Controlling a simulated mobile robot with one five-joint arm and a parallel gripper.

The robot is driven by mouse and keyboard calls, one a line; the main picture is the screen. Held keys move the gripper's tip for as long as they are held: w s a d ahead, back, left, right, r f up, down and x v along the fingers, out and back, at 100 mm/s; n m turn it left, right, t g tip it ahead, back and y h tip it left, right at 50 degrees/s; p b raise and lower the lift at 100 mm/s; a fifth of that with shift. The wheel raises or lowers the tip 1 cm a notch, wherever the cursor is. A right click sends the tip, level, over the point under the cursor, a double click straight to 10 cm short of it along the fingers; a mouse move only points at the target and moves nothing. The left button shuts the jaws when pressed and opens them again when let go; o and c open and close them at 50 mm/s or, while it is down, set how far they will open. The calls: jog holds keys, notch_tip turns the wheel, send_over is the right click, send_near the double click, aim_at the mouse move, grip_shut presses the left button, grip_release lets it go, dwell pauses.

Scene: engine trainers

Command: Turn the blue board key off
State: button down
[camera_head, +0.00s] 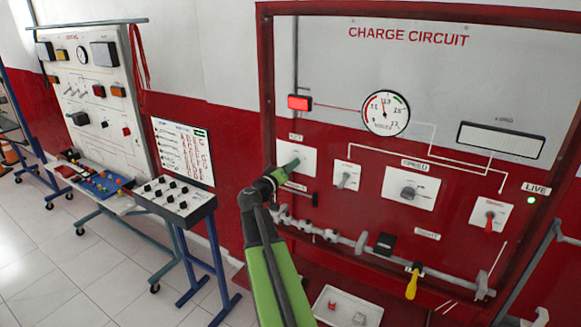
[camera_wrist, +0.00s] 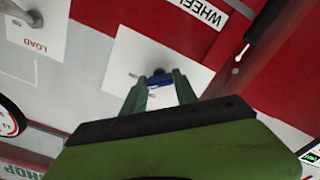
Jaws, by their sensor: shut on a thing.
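A white key plate (camera_head: 299,151) is on the left of the red-framed CHARGE CIRCUIT board, and it also shows in the wrist view (camera_wrist: 130,55). My gripper (camera_head: 291,165) reaches up to this plate from below. In the wrist view my gripper (camera_wrist: 160,90) has its two green fingers closed on a small blue key (camera_wrist: 160,81) at the plate. The fingers cover part of the key. Its exact turn angle cannot be told. In the head view the key is hidden by the gripper.
A gauge (camera_head: 386,113), a red lamp (camera_head: 299,102) and a lit green LIVE lamp (camera_head: 531,200) are on the board. A switch plate (camera_head: 346,175) is close right of the key. A rail (camera_head: 345,240) with a yellow-handled tool (camera_head: 412,284) runs below. A control stand (camera_head: 178,202) stands left.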

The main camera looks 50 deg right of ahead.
jog(key=shift+a+f+n, duration=0.1)
jog(key=shift+n, duration=4.9)
jog(key=c, duration=1)
grip_release()
jog(key=shift+o, duration=0.2)
jog(key=v, duration=1.7)
jog(key=shift+a, duration=0.2)
